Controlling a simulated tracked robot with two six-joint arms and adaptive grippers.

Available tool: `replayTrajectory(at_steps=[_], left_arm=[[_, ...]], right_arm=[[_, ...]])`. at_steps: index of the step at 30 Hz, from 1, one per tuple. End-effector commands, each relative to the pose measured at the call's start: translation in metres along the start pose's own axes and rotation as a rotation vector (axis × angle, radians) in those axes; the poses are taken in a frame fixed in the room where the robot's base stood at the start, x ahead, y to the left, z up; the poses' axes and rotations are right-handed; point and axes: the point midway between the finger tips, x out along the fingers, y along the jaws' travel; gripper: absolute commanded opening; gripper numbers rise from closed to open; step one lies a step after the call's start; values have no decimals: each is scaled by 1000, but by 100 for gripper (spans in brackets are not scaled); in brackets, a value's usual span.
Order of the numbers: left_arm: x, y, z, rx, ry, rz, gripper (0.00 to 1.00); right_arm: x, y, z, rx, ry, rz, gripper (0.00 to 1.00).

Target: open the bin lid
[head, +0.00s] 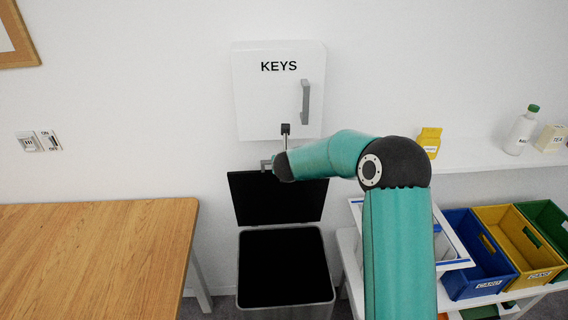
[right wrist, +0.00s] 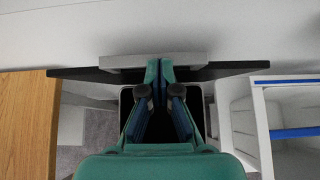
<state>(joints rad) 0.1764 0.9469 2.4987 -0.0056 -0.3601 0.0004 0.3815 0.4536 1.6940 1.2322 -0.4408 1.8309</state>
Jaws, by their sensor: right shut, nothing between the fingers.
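The bin (head: 285,268) stands on the floor below the key cabinet, and its dark inside is visible from above. Its black lid (head: 270,200) is swung up and stands nearly upright at the back of the bin, near the wall. In the right wrist view the lid (right wrist: 228,70) shows edge-on, with a grey bar (right wrist: 195,60) along it. My right gripper (right wrist: 160,72) is shut and empty, with its fingertips at this bar; I cannot tell whether they touch. In the head view my right wrist hides most of the gripper. My left gripper is not in view.
A white KEYS cabinet (head: 278,95) hangs just above the lid. A wooden table (head: 90,255) is left of the bin. A white rack with blue (head: 478,285), yellow and green crates is on the right. A wall shelf (head: 475,160) carries small goods.

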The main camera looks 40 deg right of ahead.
Motion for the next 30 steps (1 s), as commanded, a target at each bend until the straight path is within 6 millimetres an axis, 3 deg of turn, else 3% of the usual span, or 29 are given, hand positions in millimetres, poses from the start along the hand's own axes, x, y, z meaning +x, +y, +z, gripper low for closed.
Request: replayTrajectory(at_steps=[8,16,18,24,30], left_arm=[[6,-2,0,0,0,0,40],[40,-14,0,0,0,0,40],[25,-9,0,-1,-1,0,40],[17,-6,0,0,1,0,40],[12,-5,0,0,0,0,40]], right_arm=[[-1,8,-5,-5,0,8,0],[-18,17,-34,-8,-1,14,0],[-40,17,-13,-7,-5,14,0],[-77,16,8,-7,-2,13,0],[-101,15,20,-8,-1,11,0]])
